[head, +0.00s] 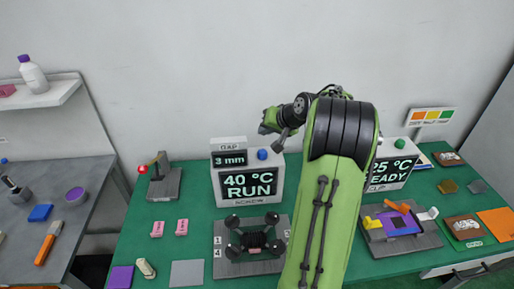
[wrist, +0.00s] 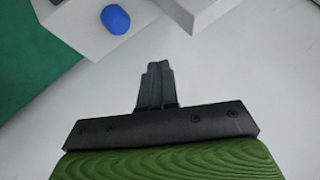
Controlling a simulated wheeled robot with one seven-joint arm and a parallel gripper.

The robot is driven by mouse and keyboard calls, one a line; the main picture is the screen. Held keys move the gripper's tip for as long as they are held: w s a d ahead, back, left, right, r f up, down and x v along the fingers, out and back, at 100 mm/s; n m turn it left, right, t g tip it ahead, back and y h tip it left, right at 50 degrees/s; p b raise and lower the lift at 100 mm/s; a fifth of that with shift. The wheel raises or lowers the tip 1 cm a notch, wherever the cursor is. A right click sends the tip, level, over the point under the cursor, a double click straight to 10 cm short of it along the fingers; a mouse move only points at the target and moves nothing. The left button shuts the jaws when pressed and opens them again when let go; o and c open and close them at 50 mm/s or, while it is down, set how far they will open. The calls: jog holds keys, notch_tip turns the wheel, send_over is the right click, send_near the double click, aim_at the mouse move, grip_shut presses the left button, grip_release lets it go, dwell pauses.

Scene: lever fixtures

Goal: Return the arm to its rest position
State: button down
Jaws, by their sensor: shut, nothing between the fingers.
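My green arm rises through the middle of the head view and bends over near its top, above the bench. My gripper shows in the wrist view (wrist: 156,72), its two dark fingers closed together with nothing between them. In the head view the green and black end of my arm is up against the pale wall, above the left display box; the fingertips cannot be made out there. The wrist view shows the gripper apart from any object, with a pale surface beyond it.
A white display box (head: 221,190) reading "40 °C RUN" stands below my arm's end. A second display box (head: 405,163) is partly behind my arm. The green bench (head: 200,222) holds a red-knobbed lever fixture (head: 163,181), a four-post fixture (head: 253,244) and a purple-topped fixture (head: 400,222).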

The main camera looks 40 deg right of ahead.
jog(key=s+a+r+n+g, duration=0.1)
jog(key=s+a+r+n, duration=0.25)
jog(key=a, duration=0.85)
jog(key=s+a+r+n+g, duration=0.15)
jog(key=s+a+r, duration=0.3)
jog(key=a, duration=0.75)
jog(key=s+a+f+n, duration=0.2)
jog(key=s+a, duration=0.1)
jog(key=s, duration=0.5)
jog(key=s+a+f+n+g, duration=0.1)
jog(key=s+a+f, duration=0.1)
jog(key=s, duration=0.7)
jog(key=shift+a+n, duration=0.4)
jog(key=shift+a, duration=0.3)
dwell(3.1)
